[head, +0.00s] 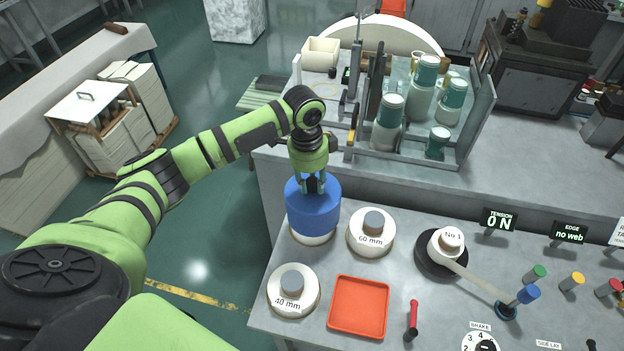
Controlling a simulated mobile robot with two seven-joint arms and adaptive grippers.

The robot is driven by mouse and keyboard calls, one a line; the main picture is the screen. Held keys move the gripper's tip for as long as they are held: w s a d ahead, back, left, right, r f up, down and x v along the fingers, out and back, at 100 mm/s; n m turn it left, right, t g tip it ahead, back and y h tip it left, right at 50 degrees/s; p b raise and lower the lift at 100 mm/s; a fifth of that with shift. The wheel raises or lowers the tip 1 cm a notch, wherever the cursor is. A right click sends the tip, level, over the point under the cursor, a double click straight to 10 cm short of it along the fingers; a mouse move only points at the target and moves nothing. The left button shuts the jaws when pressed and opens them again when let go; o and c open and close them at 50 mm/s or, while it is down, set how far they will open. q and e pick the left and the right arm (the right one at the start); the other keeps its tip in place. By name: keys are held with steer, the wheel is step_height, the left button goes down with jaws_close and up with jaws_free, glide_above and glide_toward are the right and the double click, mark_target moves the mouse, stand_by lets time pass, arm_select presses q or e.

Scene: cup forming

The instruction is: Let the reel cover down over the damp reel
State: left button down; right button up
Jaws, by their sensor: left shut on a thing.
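The reel cover is a blue drum-shaped cover (313,212) at the left end of the grey bench. My left gripper (314,187) comes down from above and is shut on the top of the cover. A white disc edge (312,239), seemingly of the damp reel, shows just below the cover; the rest of it is hidden. The cover looks upright and sits above or around this reel, and I cannot tell whether it rests fully down. My right gripper is not in view.
White reels marked 60 mm (371,243) and 40 mm (281,302) stand close by. An orange tray (359,307) lies in front. A reel marked No 1 (443,246) is to the right.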

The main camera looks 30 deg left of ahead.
mark_target(312, 196)
arm_select(q)
steer(key=shift+f+b, duration=1.1)
steer(key=shift+f, duration=1.7)
stand_by(0.5)
steer(key=shift+c, duration=1.9)
jaws_free()
steer(key=shift+r, duration=0.15)
step_height(312, 196, up, 3)
steer(key=p, duration=0.3)
steer(key=shift+r+p, duration=0.45)
steer(key=shift+r, duration=1.95)
steer(key=shift+s+f, duration=0.1)
